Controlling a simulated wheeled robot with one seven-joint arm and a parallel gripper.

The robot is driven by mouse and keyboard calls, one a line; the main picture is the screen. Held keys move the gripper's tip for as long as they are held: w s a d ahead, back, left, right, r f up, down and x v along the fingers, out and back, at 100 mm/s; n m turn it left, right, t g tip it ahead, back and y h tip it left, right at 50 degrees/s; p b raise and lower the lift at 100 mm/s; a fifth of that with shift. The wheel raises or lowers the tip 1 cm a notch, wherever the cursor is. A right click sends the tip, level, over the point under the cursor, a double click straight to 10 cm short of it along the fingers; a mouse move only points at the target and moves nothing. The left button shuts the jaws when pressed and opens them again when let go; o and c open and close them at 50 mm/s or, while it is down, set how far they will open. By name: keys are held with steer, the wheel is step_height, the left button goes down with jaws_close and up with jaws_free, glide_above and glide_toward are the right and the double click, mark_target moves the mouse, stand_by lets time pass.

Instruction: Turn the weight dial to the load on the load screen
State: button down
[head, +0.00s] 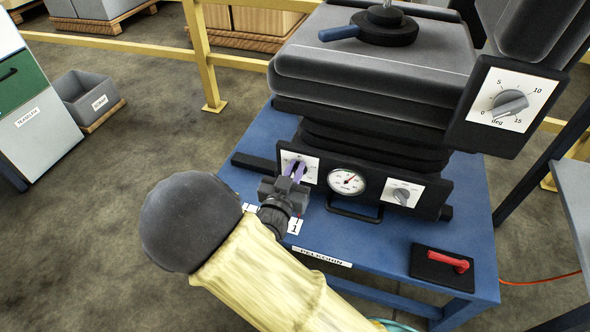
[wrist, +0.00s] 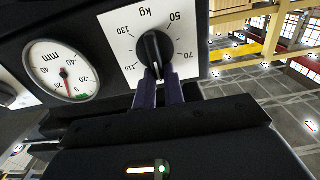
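The weight dial (wrist: 151,50) is a black knob with a raised bar on a white plate marked kg, with 50, 70 and 130 legible around it. A pale mark shows at the bar's lower end, between my fingers, away from these numbers. My gripper (wrist: 160,82) has its purple fingers on both sides of the bar's lower end, seemingly closed against it. I cannot make out a load screen in either view.
A round mm gauge (head: 346,181) and another knob (head: 401,196) sit right of the dial. A deg dial (head: 509,103) is on the right panel. A handle (head: 353,213) juts below the gauge. A red-handled black block (head: 447,265) lies on the blue trolley (head: 390,255).

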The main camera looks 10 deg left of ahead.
steer(key=shift+r+p, duration=0.1)
steer(key=shift+p, duration=0.5)
steer(key=shift+a+n+p, duration=0.1)
steer(key=shift+n+p, duration=0.4)
steer(key=shift+p, duration=0.3)
steer(key=n+p, duration=0.1)
steer(key=p, duration=0.1)
steer(key=n+p, duration=0.1)
steer(key=p, duration=0.1)
steer(key=shift+a+r, duration=0.1)
steer(key=shift+a, duration=0.15)
steer(key=n+p, duration=0.2)
steer(key=p, duration=0.1)
steer(key=f+n+p, duration=0.1)
steer(key=shift+a+n, duration=0.3)
steer(key=c, duration=1.5)
jaws_free()
